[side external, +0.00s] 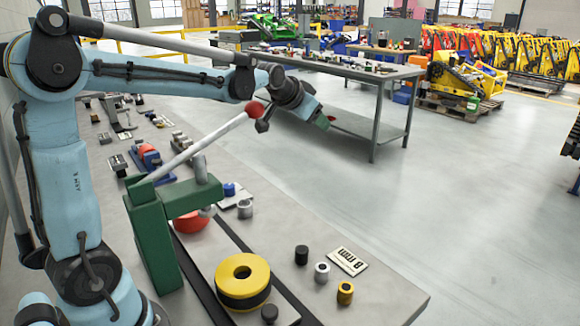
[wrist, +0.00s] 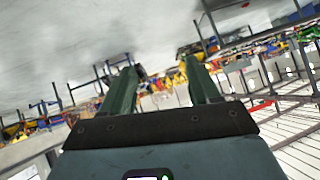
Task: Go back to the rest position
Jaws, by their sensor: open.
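My gripper (side external: 325,119) is raised in the side external view, well above the bench and out past its right edge. The arm reaches across to the right, behind the red knob (side external: 256,109) of the press lever. In the wrist view my gripper (wrist: 159,64) shows two green fingers standing apart, with nothing between them. Beyond the fingers the wrist view shows the far hall, tilted. No rest position is marked in either view.
A green lever press (side external: 152,235) stands on the bench (side external: 385,298). A yellow-and-black ring (side external: 242,270) lies before it. Black, silver and yellow (side external: 345,292) cylinders and a label card (side external: 348,261) lie to its right. A second table (side external: 390,75) stands behind; open floor lies right.

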